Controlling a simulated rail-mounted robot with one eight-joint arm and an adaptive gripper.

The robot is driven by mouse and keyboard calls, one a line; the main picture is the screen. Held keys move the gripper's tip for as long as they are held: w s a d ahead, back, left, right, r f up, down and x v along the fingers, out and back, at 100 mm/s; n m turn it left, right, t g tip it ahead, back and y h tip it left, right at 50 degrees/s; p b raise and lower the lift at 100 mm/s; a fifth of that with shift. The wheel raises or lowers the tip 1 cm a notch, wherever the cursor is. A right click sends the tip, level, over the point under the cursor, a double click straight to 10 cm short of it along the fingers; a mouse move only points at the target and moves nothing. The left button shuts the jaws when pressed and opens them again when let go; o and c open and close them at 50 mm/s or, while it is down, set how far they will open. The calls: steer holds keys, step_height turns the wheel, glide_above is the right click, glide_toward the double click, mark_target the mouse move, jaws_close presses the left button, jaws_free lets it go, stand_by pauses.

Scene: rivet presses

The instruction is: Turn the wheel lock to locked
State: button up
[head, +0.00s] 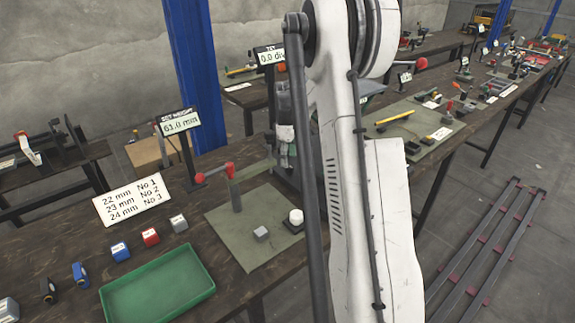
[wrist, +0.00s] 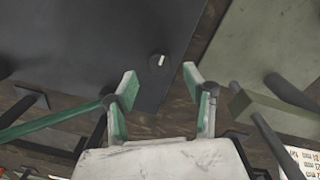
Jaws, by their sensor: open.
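In the wrist view my gripper (wrist: 162,82) is open, with two pale, green-sided fingers spread apart and nothing between them. Just beyond the fingertips, a small round black knob (wrist: 158,61) with a white pointer mark sits near the edge of a dark flat plate (wrist: 90,45). I cannot tell for sure whether this knob is the wheel lock, and no locked or unlocked lettering is readable. The fingers look apart from the knob. In the head view my arm covers the middle of the bench, and I cannot make out the knob there.
A red-handled press (head: 236,190) stands on a green mat (head: 232,235). A green tray (head: 157,286), small blocks, a size sign (head: 131,199) and a 61.0 mm display (head: 181,122) are on the left bench. A green-grey plate (wrist: 255,50) and dark rods flank my gripper in the wrist view.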

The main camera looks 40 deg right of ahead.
mark_target(289, 170)
steer(key=shift+d+f, duration=0.1)
steer(key=shift+f, duration=1.85)
steer(key=shift+c, duration=0.4)
steer(key=c, duration=1)
steer(key=shift+c, duration=0.2)
